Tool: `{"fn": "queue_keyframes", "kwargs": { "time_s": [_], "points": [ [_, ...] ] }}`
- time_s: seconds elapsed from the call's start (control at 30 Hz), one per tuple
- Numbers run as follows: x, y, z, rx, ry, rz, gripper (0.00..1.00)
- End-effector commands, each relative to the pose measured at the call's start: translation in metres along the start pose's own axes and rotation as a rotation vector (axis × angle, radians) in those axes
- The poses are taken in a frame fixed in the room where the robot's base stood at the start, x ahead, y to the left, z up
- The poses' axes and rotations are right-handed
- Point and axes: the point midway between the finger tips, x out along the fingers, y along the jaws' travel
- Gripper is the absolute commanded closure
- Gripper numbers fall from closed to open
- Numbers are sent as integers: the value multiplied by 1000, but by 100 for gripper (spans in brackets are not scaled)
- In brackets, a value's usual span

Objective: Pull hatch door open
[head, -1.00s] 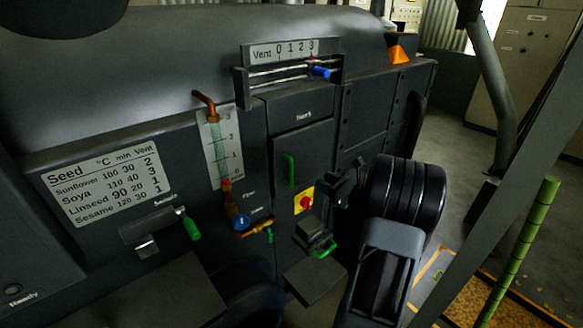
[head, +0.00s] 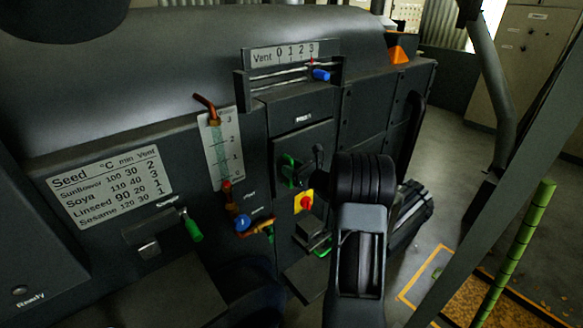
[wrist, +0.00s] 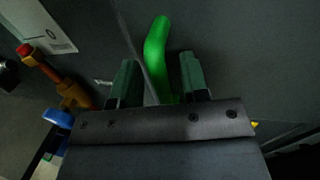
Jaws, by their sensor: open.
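The dark hatch door (head: 315,135) is a flat panel in the machine's front, under a small label. Its green handle (head: 287,164) is partly covered by my gripper (head: 298,172) in the head view. In the wrist view the green handle (wrist: 156,45) stands between the two fingers of my gripper (wrist: 158,72). The fingers are apart, one on each side of it, with a gap visible at least on the right. Whether a finger touches the handle I cannot tell. The door looks flush with the panel.
A red knob on a yellow plate (head: 304,201) is just below the handle. A copper pipe with a blue valve (head: 243,222) is at lower left. A vent slider with a blue knob (head: 321,75) is above. A dark frame bar (head: 500,190) crosses the right side.

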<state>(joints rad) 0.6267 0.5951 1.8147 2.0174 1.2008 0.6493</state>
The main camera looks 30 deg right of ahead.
Motion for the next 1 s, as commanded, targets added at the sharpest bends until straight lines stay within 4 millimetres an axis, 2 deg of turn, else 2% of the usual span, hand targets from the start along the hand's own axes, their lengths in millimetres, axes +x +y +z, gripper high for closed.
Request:
{"fn": "queue_keyframes", "kwargs": {
  "time_s": [0.37,0.77,1.0],
  "points": [
    [3,0,0,0,0,0,60],
    [3,0,0,0,0,0,98],
    [3,0,0,0,0,0,100]
  ]
}}
